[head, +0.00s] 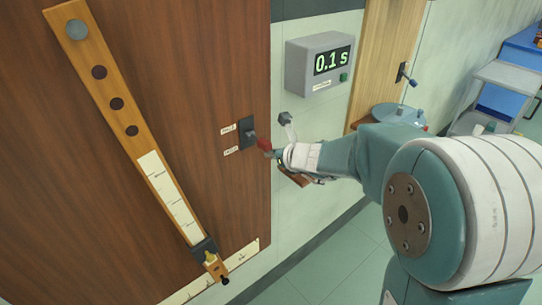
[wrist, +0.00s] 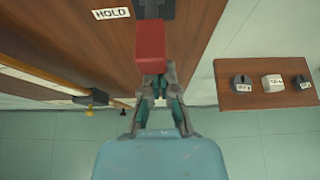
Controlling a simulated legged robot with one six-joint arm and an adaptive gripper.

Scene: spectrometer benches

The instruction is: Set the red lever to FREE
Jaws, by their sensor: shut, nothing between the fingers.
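The red lever (head: 264,145) sticks out from a dark switch plate (head: 246,133) on the brown wooden panel. Two small white labels (head: 229,128) are left of the plate, too small to read in the head view. In the wrist view the lever's red block (wrist: 150,45) hangs from its dark mount, beside a label reading HOLD (wrist: 111,13). The FREE label cannot be read. My gripper (wrist: 154,78) is shut and empty, its fingertips right at the near end of the red block. Whether they touch it I cannot tell. In the head view my gripper (head: 275,153) is partly hidden.
A tilted wooden bar (head: 125,105) with a dark lower end hangs on the panel, left of the lever, above a scale strip (head: 190,290). A timer reading 0.1 s (head: 308,72) is on the wall. A wooden shelf with several knobs (wrist: 235,99) is at right in the wrist view.

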